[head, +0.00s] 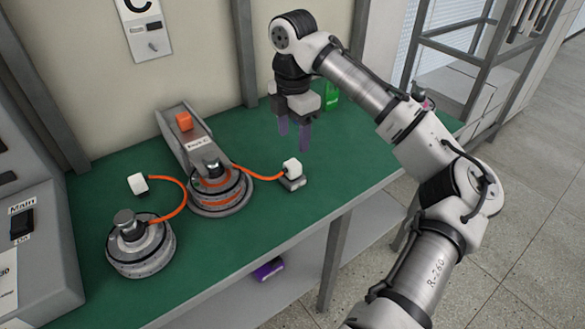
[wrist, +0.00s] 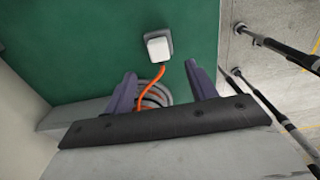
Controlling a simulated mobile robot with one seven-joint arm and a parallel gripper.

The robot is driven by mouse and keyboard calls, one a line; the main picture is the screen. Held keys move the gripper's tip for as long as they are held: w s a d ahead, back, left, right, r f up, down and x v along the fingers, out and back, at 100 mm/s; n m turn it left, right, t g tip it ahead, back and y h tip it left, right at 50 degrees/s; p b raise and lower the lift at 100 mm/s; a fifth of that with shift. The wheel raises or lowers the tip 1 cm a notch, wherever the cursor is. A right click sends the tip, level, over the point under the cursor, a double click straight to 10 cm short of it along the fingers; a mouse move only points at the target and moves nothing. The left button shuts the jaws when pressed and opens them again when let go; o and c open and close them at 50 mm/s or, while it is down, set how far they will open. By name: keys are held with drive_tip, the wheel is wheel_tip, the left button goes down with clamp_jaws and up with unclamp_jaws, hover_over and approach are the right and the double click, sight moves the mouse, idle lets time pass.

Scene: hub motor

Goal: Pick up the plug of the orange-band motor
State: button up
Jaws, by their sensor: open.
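The orange-band motor (head: 222,193) stands on the green bench, a round grey hub with orange rings. Its orange cable runs right to a white plug (head: 292,168), which sits on a small grey block near the bench's front edge. The plug (wrist: 158,49) also shows in the wrist view, beyond the fingertips, with the cable leading toward the motor, partly hidden behind my gripper. My gripper (head: 294,140) is open and empty, its purple fingers pointing down above the bench, behind and above the plug. In the wrist view my gripper (wrist: 157,75) shows both fingers spread apart.
A plain grey motor (head: 140,248) stands at front left, its orange cable ending in another white plug (head: 138,184). A grey stand with an orange button (head: 184,121) is behind the orange-band motor. The right part of the bench (head: 375,145) is clear.

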sight(292, 163)
wheel_tip(292, 163, down, 9)
drive_tip(key=shift+a+f+p, duration=0.1)
drive_tip(key=shift+f+p, duration=0.1)
drive_tip(key=shift+p, duration=0.3)
drive_tip(key=c, duration=1.2)
